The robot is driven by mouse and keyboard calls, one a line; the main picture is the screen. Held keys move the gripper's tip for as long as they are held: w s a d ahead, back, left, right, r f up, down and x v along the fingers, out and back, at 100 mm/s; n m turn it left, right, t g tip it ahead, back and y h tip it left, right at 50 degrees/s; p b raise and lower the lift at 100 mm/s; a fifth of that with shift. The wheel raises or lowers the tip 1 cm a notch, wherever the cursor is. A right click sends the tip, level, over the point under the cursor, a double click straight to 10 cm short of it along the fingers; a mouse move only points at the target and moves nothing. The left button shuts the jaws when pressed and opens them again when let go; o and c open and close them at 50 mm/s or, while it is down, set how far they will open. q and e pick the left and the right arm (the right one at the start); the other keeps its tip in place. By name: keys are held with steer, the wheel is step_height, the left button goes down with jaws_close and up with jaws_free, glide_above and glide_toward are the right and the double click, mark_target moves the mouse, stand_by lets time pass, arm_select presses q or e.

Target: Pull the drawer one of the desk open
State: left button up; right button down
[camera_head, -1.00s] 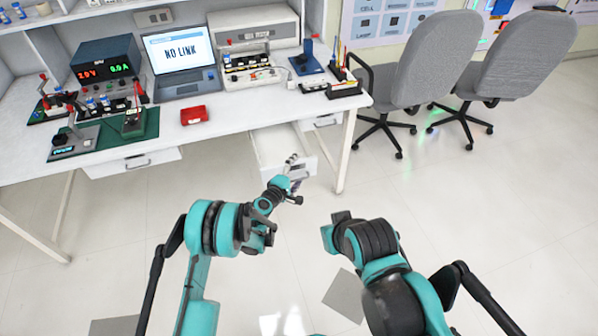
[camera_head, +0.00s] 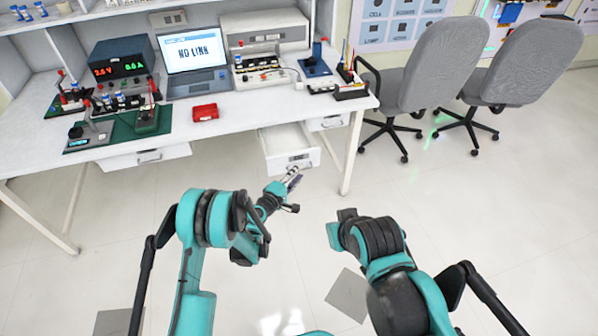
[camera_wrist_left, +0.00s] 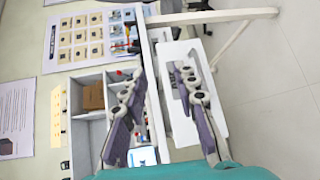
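The white drawer (camera_head: 281,139) under the desk (camera_head: 230,128) stands pulled out, with its empty-looking inside in view. Its handle (camera_head: 298,158) is on the front face. My left gripper (camera_head: 292,178) is just in front of and below the drawer front in the head view. In the left wrist view its fingers (camera_wrist_left: 158,95) are spread apart with nothing between them, and the drawer (camera_wrist_left: 180,125) shows behind and beside the right-hand finger. I cannot tell whether that finger touches it. My right arm is folded at the lower right, and its gripper does not show.
A shut drawer (camera_head: 146,158) is at the left and another (camera_head: 328,122) is right of the open one. A desk leg (camera_head: 352,155) stands right of it. Two grey chairs (camera_head: 438,65) are at the right. The floor (camera_head: 420,220) before the desk is clear.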

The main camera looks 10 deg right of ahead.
arm_select(q)
steer(key=shift+v, duration=1.25)
